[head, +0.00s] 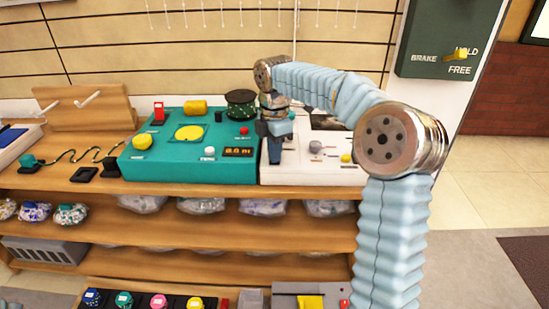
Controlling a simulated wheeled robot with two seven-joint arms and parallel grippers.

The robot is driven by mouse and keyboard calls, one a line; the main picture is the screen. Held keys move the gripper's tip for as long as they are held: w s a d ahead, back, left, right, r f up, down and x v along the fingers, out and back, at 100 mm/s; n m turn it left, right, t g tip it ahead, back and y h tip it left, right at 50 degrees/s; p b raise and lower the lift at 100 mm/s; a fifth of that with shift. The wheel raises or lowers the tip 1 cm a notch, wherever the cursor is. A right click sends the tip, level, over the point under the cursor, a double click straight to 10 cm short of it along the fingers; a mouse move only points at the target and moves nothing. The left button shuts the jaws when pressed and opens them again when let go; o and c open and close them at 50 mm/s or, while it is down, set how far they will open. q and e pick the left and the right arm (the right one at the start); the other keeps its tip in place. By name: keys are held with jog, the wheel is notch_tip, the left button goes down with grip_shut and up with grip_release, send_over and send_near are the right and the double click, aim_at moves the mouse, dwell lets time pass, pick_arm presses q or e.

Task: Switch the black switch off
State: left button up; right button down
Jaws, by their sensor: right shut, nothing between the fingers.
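My right arm comes in from the right and bends down over the workbench. My right gripper (275,152) points down, shut and empty, at the seam between the teal console (165,160) and the white panel (310,175). I cannot tell whether it touches either. No part in view can be surely identified as the black switch; the gripper and wrist hide part of both units. A dark piece (325,122) shows behind the arm at the back of the white panel. My left gripper is not in view.
The teal console carries a black spool (240,104), a red switch (158,113), a yellow knob (142,141) and a display (239,152). The white panel has a grey knob (315,147) and a yellow button (346,158). A green brake box (440,35) hangs at right.

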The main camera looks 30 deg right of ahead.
notch_tip(320, 180, up, 3)
jog(key=p, duration=0.3)
jog(key=shift+f, duration=0.1)
notch_tip(320, 180, up, 2)
jog(key=shift+r+p, duration=0.1)
jog(key=shift+p, duration=0.8)
jog(key=shift+r, duration=0.95)
